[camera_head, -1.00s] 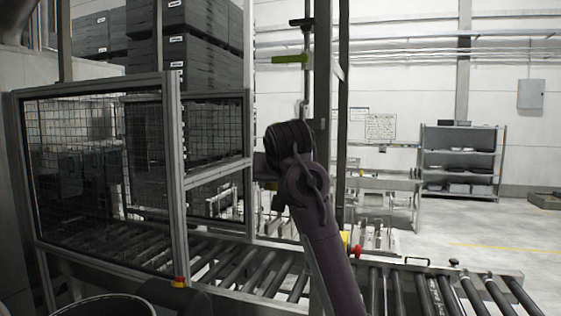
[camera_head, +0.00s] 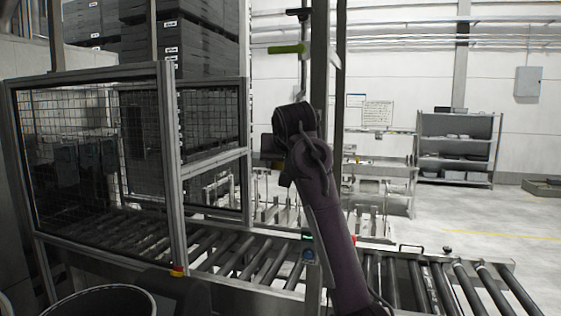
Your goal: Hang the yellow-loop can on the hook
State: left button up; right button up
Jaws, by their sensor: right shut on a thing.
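My right arm rises from the bottom middle of the head view. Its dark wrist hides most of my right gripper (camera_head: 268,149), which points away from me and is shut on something. I cannot pick out the hook for certain. A green bar (camera_head: 287,49) sticks out left from an upright post (camera_head: 319,60) above the wrist. My left gripper is not in view.
A roller conveyor (camera_head: 225,262) runs across below the arm. A mesh guard fence (camera_head: 174,180) stands close on the left, with stacked dark crates (camera_head: 190,40) behind. A grey shelf (camera_head: 457,150) stands at the back right, with open floor before it.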

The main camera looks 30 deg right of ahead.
jog(key=w+d+f+p, duration=0.1)
jog(key=w+d+p, duration=0.1)
jog(key=w+d, duration=0.2)
jog(key=shift+d+f, duration=0.25)
jog(key=shift+d, duration=0.2)
dwell(0.5)
dwell(0.6)
jog(key=o, duration=1)
jog(key=shift+o, duration=0.2)
